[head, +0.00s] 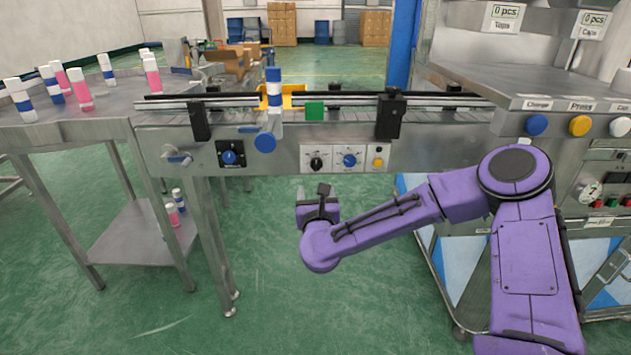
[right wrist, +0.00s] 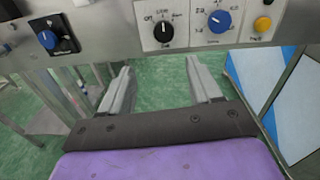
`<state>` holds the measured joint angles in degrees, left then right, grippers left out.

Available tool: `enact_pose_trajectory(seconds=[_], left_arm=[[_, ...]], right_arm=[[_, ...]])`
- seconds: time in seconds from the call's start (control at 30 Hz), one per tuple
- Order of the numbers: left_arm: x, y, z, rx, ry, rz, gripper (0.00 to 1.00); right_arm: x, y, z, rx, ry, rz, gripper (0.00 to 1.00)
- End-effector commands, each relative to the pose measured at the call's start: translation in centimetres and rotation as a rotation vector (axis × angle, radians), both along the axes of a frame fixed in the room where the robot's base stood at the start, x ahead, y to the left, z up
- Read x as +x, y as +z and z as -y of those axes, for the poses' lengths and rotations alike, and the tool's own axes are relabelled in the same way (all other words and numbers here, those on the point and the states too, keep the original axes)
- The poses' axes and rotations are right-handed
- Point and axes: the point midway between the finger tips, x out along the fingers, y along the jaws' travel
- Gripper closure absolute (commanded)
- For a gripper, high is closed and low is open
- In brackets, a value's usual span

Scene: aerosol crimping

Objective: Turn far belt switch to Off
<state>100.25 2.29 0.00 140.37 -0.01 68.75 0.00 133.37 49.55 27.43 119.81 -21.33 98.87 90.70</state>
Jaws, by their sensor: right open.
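A black rotary switch (head: 316,163) sits on a white plate on the front of the conveyor. Another blue knob (head: 229,157) on a black plate is further left. Which one is the far belt switch I cannot tell for sure. My right gripper (head: 312,190) is open and empty, below the black switch and apart from it. My left gripper is out of view.
A yellow button (head: 378,162) is right of the knobs. The conveyor (head: 175,131) carries a blue-and-white can (head: 274,88). A steel table (head: 50,137) with several cans stands at the left. A crimping machine (head: 560,95) stands at the right. The floor below the switches is clear.

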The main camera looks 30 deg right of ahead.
Motion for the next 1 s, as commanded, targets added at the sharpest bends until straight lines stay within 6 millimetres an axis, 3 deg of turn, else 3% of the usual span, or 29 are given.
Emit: enact_pose_trajectory(seconds=[0.1,0.53,0.9,0.97,1.0], left_arm=[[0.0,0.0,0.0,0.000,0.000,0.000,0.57],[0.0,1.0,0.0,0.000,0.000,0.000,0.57],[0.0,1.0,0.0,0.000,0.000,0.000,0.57],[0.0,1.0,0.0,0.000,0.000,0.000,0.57],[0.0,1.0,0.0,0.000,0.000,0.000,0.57]], right_arm=[[0.8,1.3,1.3,0.059,-0.027,0.064,0.37],[8.1,1.1,5.7,0.052,-0.024,0.055,0.37],[9.0,1.0,6.3,0.053,-0.022,0.053,0.37],[9.0,1.0,6.3,0.053,-0.022,0.053,0.53],[9.0,1.0,6.3,0.053,-0.022,0.053,0.66]])
